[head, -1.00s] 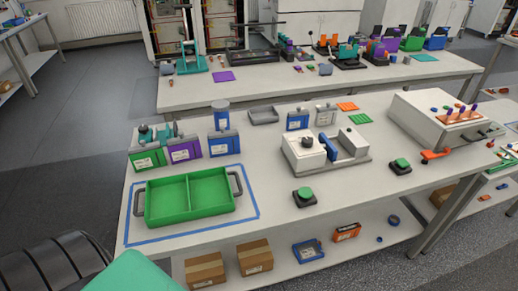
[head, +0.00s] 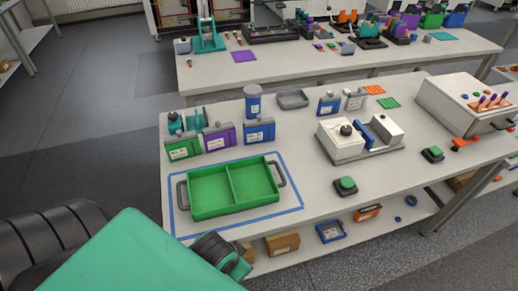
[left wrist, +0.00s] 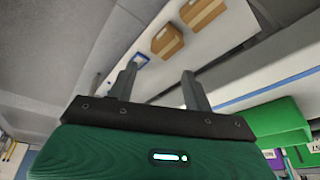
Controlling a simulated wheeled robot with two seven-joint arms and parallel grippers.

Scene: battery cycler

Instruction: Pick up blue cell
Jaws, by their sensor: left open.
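A blue cell (head: 259,131) with a white label stands upright at the right end of a short row, beside a purple cell (head: 219,139) and a green cell (head: 183,149), behind the green tray. A second blue cell (head: 328,104) stands farther back, left of a grey cell (head: 355,99). My left gripper (left wrist: 162,88) is open and empty in the left wrist view, its fingers pointing over the lower shelf. In the head view my left arm is at the bottom left, below the tray and away from the cells; its fingertips are hidden. My right gripper is not in view.
The green two-part tray (head: 232,188) lies empty inside a blue outline at the table's front left. A blue cylinder (head: 253,102) stands behind the row. A white fixture (head: 342,140) and a green button (head: 346,185) are to the right. Boxes (head: 282,242) sit on the lower shelf.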

